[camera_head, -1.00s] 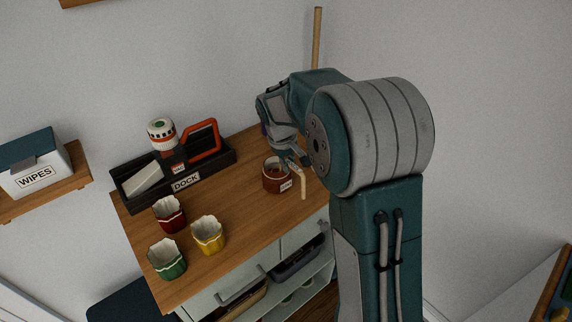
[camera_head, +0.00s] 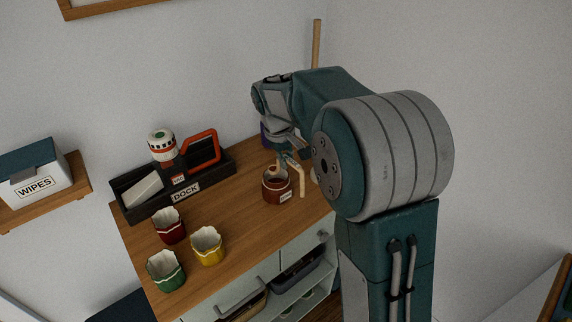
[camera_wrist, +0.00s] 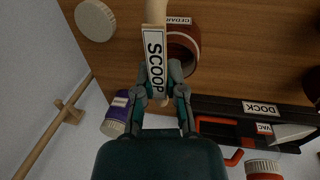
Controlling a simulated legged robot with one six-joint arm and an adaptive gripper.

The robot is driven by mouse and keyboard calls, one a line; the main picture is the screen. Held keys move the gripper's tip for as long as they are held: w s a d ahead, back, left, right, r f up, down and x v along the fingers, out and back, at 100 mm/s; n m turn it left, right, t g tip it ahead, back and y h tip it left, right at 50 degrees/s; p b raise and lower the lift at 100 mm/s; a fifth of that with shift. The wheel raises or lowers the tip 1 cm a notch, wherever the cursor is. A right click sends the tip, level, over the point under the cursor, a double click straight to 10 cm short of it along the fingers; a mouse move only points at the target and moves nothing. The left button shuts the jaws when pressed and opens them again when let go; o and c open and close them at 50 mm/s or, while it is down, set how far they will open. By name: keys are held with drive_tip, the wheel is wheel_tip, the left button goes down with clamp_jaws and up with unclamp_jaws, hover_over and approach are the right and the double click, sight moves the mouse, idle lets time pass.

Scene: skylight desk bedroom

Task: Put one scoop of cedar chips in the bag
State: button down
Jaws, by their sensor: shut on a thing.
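My gripper (camera_wrist: 158,90) is shut on the scoop, a pale tool whose handle carries a SCOOP label (camera_wrist: 156,62). In the head view the scoop (camera_head: 301,182) hangs from my gripper (camera_head: 290,152) beside and over the brown cedar pot (camera_head: 274,190). The pot also shows behind the scoop in the wrist view (camera_wrist: 187,38), with a CEDAR label. I cannot tell whether the scoop's bowl is inside the pot or holds chips. Three small open bag-like containers with wavy rims stand at the cabinet's front left: red (camera_head: 170,230), yellow (camera_head: 208,251) and green (camera_head: 167,277).
A black dock tray (camera_head: 130,212) with a white-and-red canister (camera_head: 162,144) and a red-handled tool (camera_head: 207,147) stands at the back. A purple-labelled jar (camera_wrist: 117,112) is near my gripper. Wipes (camera_head: 34,177) sit on a left shelf. The wooden top between pot and containers is clear.

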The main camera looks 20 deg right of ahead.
drive_tip(key=shift+r, duration=2.25)
drive_tip(key=s+a+r, duration=0.1)
drive_tip(key=s+a, duration=0.7)
drive_tip(key=a, duration=0.3)
drive_tip(key=s+a+r, duration=0.2)
drive_tip(key=s+a, duration=0.6)
drive_tip(key=a, duration=0.3)
drive_tip(key=w+d+f+g+y, duration=0.2)
drive_tip(key=d+f+g+y, duration=0.5)
drive_tip(key=f+y, duration=0.5)
drive_tip(key=shift+w+d+f+y, duration=0.35)
drive_tip(key=shift+w+y, duration=0.05)
drive_tip(key=shift+y, duration=1.9)
drive_tip(key=shift+s, duration=0.1)
